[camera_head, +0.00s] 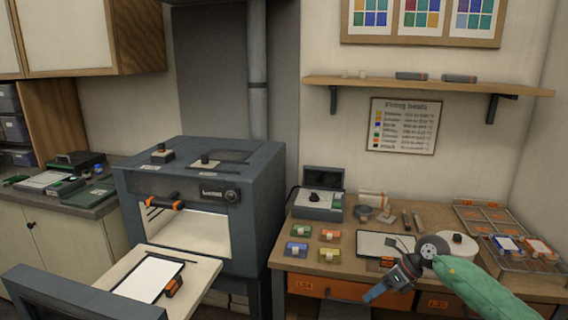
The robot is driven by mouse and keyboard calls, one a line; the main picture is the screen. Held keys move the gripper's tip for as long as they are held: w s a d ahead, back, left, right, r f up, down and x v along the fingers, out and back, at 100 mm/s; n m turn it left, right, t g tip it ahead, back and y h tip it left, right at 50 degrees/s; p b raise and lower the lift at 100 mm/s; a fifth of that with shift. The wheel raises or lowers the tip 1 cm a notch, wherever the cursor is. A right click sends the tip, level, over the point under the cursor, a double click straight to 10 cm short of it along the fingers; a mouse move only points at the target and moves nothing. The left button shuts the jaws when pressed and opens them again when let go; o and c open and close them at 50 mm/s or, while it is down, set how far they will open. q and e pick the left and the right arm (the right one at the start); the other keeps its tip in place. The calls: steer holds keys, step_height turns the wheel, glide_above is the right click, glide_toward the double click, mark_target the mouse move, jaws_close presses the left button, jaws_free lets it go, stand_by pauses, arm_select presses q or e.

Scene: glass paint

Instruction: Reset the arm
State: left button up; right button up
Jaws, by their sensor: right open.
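My right arm comes in from the lower right in a green sleeve. Its dark gripper (374,294) with orange parts hangs over the front edge of the wooden workbench (345,265), pointing down and left. The gripper is open and I see nothing between its fingers. My left gripper is not in view.
A grey kiln (255,200) stands left of the bench, its front open. A pale shelf (205,272) before it holds a white sheet (148,278). Small coloured blocks (297,250), a white tray (378,245) and a wire rack (520,262) crowd the bench. A dark bar (70,298) crosses the lower left.

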steer(key=a+f+m+t+y, duration=0.2)
steer(key=a+m+t+y, duration=0.65)
steer(key=a+m, duration=0.35)
steer(key=s+d+f+m+t+h, duration=0.1)
steer(key=s+d+f+m+h, duration=0.25)
steer(key=f+m+h, duration=0.4)
steer(key=s+d+f+m+t+h, duration=0.15)
steer(key=s+f+m+h, duration=0.25)
steer(key=f+m, duration=0.6)
steer(key=s+d+f+m+t+h, duration=0.1)
steer(key=s+d+f+m+h, duration=0.3)
steer(key=f+m, duration=0.5)
steer(key=s+a+f+m+g, duration=0.2)
steer(key=s+f+g, duration=0.3)
steer(key=s, duration=0.9)
steer(key=s+a+f+m+g, duration=0.2)
steer(key=s+a+f+g, duration=0.2)
steer(key=s+f, duration=0.8)
steer(key=s+g, duration=0.2)
steer(key=shift+s+m, duration=0.35)
